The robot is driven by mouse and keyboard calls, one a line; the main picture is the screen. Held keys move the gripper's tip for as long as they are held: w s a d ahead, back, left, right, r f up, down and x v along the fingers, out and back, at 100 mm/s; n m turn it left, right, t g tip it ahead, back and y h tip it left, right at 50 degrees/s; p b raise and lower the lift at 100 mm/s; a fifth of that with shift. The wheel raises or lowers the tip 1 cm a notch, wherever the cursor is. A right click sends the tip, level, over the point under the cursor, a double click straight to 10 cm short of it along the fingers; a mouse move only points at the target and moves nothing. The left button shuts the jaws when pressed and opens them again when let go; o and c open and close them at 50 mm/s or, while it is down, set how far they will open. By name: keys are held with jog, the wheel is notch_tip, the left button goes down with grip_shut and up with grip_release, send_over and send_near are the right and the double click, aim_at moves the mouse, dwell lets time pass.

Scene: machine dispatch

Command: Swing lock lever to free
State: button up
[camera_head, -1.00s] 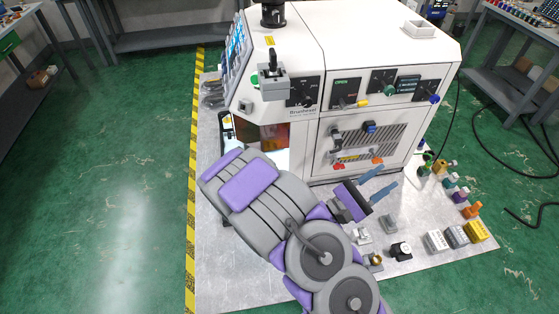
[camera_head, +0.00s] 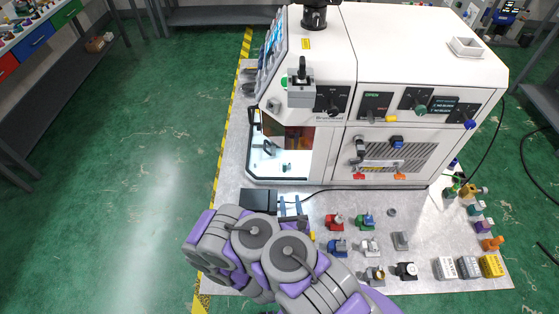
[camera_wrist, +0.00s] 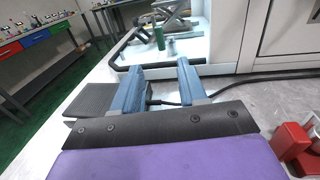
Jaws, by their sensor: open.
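The white machine (camera_head: 425,45) stands ahead of me. Its upper front panel carries a lever with a yellow tip (camera_head: 391,119) under a green OPEN label, a blue-tipped lever (camera_head: 470,123) further right, and a black dial (camera_head: 333,99). I cannot tell which of these is the lock lever. My gripper (camera_head: 292,207) is low in front of the machine's open left bay (camera_head: 268,160), well away from the panel levers. In the wrist view its blue fingers (camera_wrist: 157,72) are apart with nothing between them; the levers are out of that view.
A black cable (camera_head: 350,187) runs along the machine's base. Green floor at left is clear.

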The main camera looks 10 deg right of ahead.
aim_at(284, 169)
jog(key=shift+w+a+f, duration=0.1)
jog(key=shift+w+f, duration=0.05)
jog(key=shift+w, duration=0.3)
jog(key=w+b, duration=0.2)
jog(key=w, duration=0.3)
jog(key=w+d+b, duration=0.1)
jog(key=w+b, duration=0.1)
jog(key=w, duration=0.4)
jog(key=w+b, duration=0.2)
jog(key=w, duration=0.3)
jog(key=shift+w+d, duration=0.15)
jog(key=shift+w, duration=0.05)
grip_shut()
